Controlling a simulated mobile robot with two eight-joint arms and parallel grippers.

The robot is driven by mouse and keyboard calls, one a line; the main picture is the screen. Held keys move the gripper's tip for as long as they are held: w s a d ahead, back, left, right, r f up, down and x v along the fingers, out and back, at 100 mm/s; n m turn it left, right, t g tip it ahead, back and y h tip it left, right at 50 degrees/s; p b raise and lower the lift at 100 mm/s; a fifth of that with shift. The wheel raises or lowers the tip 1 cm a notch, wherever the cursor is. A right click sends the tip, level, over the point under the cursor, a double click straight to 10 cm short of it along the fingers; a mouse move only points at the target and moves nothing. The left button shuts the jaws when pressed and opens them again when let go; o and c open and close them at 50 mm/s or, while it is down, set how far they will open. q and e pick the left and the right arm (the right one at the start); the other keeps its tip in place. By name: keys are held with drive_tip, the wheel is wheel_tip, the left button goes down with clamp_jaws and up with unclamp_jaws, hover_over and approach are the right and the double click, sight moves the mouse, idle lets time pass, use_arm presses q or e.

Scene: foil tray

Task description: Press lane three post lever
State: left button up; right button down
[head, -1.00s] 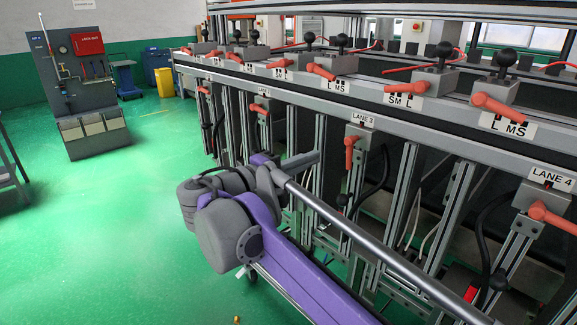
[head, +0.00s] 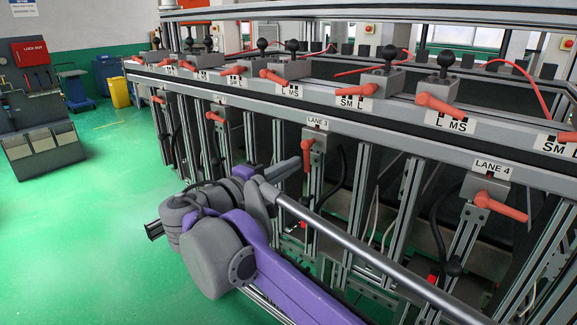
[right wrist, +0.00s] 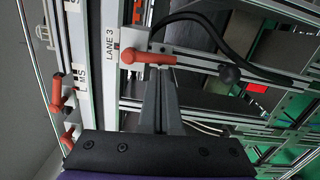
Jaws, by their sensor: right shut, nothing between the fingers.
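The lane three post lever (head: 307,154) is a red-orange handle below the white LANE 3 label (head: 317,123) on a grey post. It points downward in the head view. My right gripper (head: 296,164) is shut and empty, its tips beside the lever in the head view. In the right wrist view the lever (right wrist: 148,57) lies just beyond the tips of the shut fingers (right wrist: 160,72), with the LANE 3 label (right wrist: 109,40) to its left. I cannot tell whether the tips touch the lever. My left gripper is not in view.
The lane four lever (head: 499,206) is on a post to the right. A grey rail (head: 390,125) with more red levers and black knobs runs above. A black cable (right wrist: 245,60) and a black knob (right wrist: 229,73) are near the fingers. Green floor (head: 110,215) at left is clear.

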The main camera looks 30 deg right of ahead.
sight(306, 172)
drive_tip(key=shift+s+d+f+n, duration=0.15)
drive_tip(key=shift+s+n, duration=0.15)
drive_tip(key=shift+n, duration=0.6)
drive_tip(key=n, duration=0.1)
drive_tip(key=s+n, duration=0.1)
drive_tip(key=n, duration=0.1)
drive_tip(key=s+n, duration=0.1)
drive_tip(key=n, duration=0.1)
drive_tip(key=shift+d+p, duration=0.35)
drive_tip(key=shift+d, duration=0.05)
drive_tip(key=n, duration=0.2)
drive_tip(key=s+n, duration=0.1)
drive_tip(key=n, duration=0.1)
drive_tip(key=shift+d+r, duration=0.25)
drive_tip(key=shift+r, duration=0.05)
drive_tip(key=n, duration=0.2)
drive_tip(key=s+n, duration=0.1)
drive_tip(key=shift+d+r+n+t+p, duration=0.2)
drive_tip(key=shift+r+n+t+p, duration=0.15)
drive_tip(key=shift+r+n+t, duration=0.05)
